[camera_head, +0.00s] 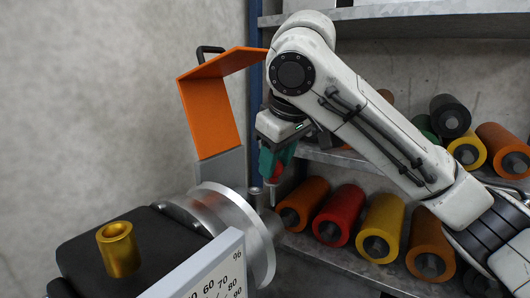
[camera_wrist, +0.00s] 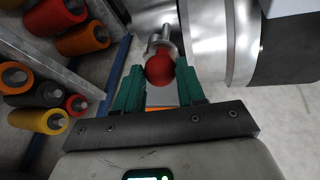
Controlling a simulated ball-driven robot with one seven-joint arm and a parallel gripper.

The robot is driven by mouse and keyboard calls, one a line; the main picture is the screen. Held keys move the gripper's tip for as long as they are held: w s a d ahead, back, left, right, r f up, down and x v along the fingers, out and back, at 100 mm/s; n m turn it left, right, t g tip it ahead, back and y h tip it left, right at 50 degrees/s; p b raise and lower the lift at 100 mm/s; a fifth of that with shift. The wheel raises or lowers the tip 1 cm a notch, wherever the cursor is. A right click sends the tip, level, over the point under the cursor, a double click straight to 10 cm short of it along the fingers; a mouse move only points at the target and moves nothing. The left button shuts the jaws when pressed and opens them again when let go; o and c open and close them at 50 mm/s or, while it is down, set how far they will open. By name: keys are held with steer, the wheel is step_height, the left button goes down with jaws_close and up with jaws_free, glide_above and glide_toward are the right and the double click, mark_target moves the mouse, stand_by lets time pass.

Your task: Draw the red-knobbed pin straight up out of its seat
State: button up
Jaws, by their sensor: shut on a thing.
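The red-knobbed pin (camera_head: 278,173) shows its red knob below my gripper (camera_head: 275,160), with a thin grey shaft pointing down from it. In the wrist view the round red knob (camera_wrist: 160,69) sits between the two teal fingers of my gripper (camera_wrist: 161,76), which are shut on it. The metal shaft (camera_wrist: 163,38) runs away beyond the knob. In the head view the shaft is upright beside a short grey post near the silver drum flange (camera_head: 225,205). I cannot tell whether the shaft's lower end is in its seat.
An orange bent plate (camera_head: 210,110) stands just left of my gripper. A brass bush (camera_head: 118,250) sits on a black block at the front left. A white scale plate (camera_head: 215,272) is in front. Shelves at the right hold several coloured rolls (camera_head: 338,215).

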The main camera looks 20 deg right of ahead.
steer(key=s, duration=0.7)
step_height(320, 180, up, 8)
steer(key=p, duration=0.7)
steer(key=shift+f, duration=0.25)
steer(key=shift+w, duration=0.1)
